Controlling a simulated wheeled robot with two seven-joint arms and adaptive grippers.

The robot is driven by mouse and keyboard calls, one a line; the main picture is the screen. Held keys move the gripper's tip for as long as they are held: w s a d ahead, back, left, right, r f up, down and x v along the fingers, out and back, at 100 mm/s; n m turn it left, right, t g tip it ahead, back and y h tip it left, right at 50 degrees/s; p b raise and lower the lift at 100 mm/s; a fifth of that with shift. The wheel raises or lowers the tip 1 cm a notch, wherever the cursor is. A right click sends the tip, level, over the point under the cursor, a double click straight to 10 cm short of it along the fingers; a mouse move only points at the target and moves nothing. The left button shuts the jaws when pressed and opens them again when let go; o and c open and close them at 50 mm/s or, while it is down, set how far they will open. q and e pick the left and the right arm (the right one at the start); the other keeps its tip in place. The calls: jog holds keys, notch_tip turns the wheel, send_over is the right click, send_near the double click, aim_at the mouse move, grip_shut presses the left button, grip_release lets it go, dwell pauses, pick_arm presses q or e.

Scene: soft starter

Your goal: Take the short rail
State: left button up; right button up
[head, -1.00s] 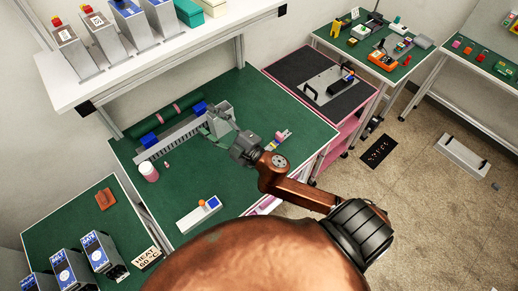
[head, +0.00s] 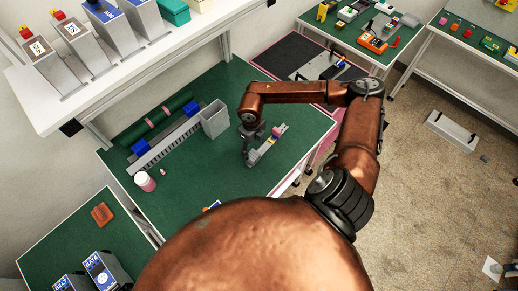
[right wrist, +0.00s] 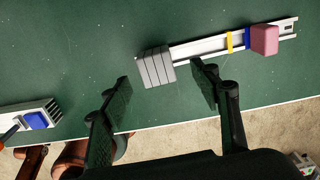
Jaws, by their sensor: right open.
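The short rail (head: 267,151) is a silver strip on the green bench, right of its middle. In the right wrist view, the short rail (right wrist: 206,43) carries a ribbed grey block (right wrist: 155,67) at its left end, and a yellow piece (right wrist: 236,41) and a pink block (right wrist: 265,40) toward its right end. My right gripper (head: 248,148) is over the rail's left part, pointing down. In the wrist view its fingers (right wrist: 161,76) are apart, with the grey block seen between and beyond the tips. Their height above it is unclear. My left gripper is not in view.
A long slotted rail (head: 165,150) with blue blocks lies to the left, beside an open grey box (head: 214,119). A pink-white jar (head: 145,181) stands near it. A shelf (head: 100,90) hangs over the back.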

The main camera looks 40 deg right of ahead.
aim_at(253, 155)
jog(key=shift+s+f, duration=0.1)
jog(key=shift+f, duration=0.85)
jog(key=f+p, duration=0.1)
jog(key=f, duration=0.4)
jog(key=shift+s+a+p, duration=0.1)
jog(key=shift+a+p, duration=0.1)
jog(key=shift+p, duration=0.15)
jog(key=shift+c, duration=0.4)
jog(key=c, duration=1.4)
jog(key=shift+o, duration=0.2)
jog(key=shift+r, duration=0.1)
